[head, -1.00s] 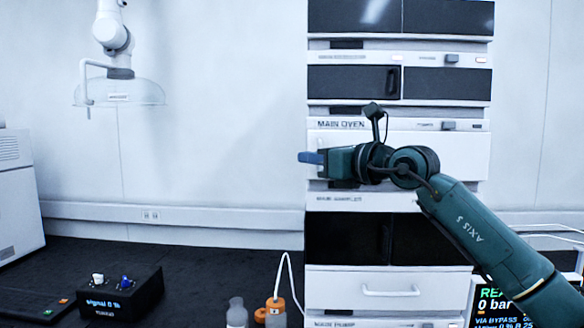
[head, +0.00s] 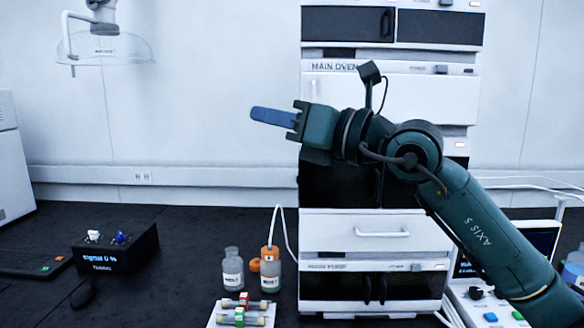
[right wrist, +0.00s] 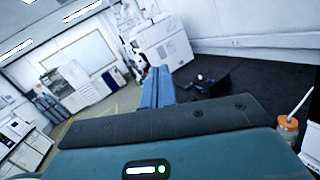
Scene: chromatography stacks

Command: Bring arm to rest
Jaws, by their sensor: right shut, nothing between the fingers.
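My right arm comes in from the lower right in the head view and reaches left across the front of the instrument stack. My right gripper (head: 272,118) has blue fingers that are shut together with nothing between them, and it points left. It hangs in the air above the bench, just left of the stack's edge. The blue fingers (right wrist: 158,88) also show shut in the right wrist view, pointing out over the room. My left gripper is not in view.
The chromatography stack (head: 352,222) stands behind the arm. Two bottles (head: 232,270) (head: 270,272) and a white tray with columns (head: 223,309) are in front and left of it. A black box (head: 117,252) sits further left. A fume arm (head: 104,45) hangs at upper left. The bench between is mostly clear.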

